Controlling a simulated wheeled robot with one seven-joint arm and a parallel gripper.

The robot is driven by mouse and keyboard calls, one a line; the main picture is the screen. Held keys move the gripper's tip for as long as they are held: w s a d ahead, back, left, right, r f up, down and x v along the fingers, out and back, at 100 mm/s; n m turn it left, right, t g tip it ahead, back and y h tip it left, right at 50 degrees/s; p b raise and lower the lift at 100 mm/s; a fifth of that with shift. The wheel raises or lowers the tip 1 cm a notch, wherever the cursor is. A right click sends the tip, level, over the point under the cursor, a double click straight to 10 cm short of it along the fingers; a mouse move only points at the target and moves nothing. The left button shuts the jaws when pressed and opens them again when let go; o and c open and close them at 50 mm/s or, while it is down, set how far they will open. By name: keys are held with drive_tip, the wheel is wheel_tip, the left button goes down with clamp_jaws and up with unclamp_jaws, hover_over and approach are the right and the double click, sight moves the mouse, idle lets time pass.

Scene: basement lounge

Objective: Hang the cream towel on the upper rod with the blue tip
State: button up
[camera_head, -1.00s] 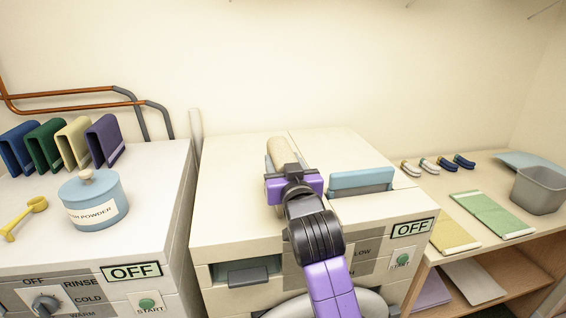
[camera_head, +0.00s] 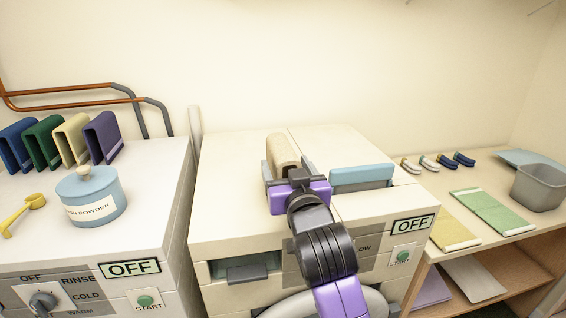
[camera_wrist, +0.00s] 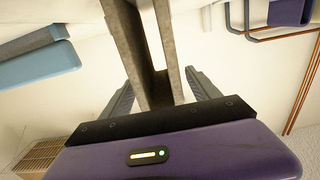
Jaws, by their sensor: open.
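A cream folded towel (camera_head: 282,149) stands on the top of the middle machine, its fold up. In the wrist view the cream towel (camera_wrist: 150,50) shows as two hanging panels with a gap between them. My gripper (camera_head: 288,168) is open at the towel's near end, with one finger on each side; whether they touch it is unclear. My gripper (camera_wrist: 162,92) also shows in the wrist view. Two copper rods stick out from the wall at the left. The upper rod (camera_head: 70,90) and lower rod (camera_head: 80,104) have bent ends that look dark grey.
A left machine (camera_head: 160,165) bears blue, green, cream and purple folded pieces (camera_head: 102,138), a blue powder jar (camera_head: 92,198) and a yellow scoop (camera_head: 20,212). A light-blue piece (camera_head: 361,176) stands right of my gripper. A shelf at right holds cloths and a grey bin (camera_head: 538,187).

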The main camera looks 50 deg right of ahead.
drive_tip(key=v, duration=0.7)
drive_tip(key=shift+s+a, duration=0.2)
drive_tip(key=shift+s, duration=0.15)
drive_tip(key=s+a+f+n+t+y, duration=0.1)
drive_tip(key=s+a+f+n+y, duration=0.35)
drive_tip(key=f, duration=0.35)
drive_tip(key=s+a+f+n+y, duration=0.3)
drive_tip(key=s+a+f, duration=0.25)
drive_tip(key=f, duration=0.25)
drive_tip(key=s+a+f+y, duration=0.1)
drive_tip(key=s+a+f, duration=0.1)
drive_tip(key=s, duration=0.7)
drive_tip(key=s+a+f+g+y, duration=0.1)
drive_tip(key=s+a, duration=0.4)
drive_tip(key=s, duration=0.5)
drive_tip(key=shift+a+f+m, duration=0.2)
drive_tip(key=shift+f+m, duration=0.15)
drive_tip(key=shift+f, duration=0.55)
drive_tip(key=shift+y, duration=0.25)
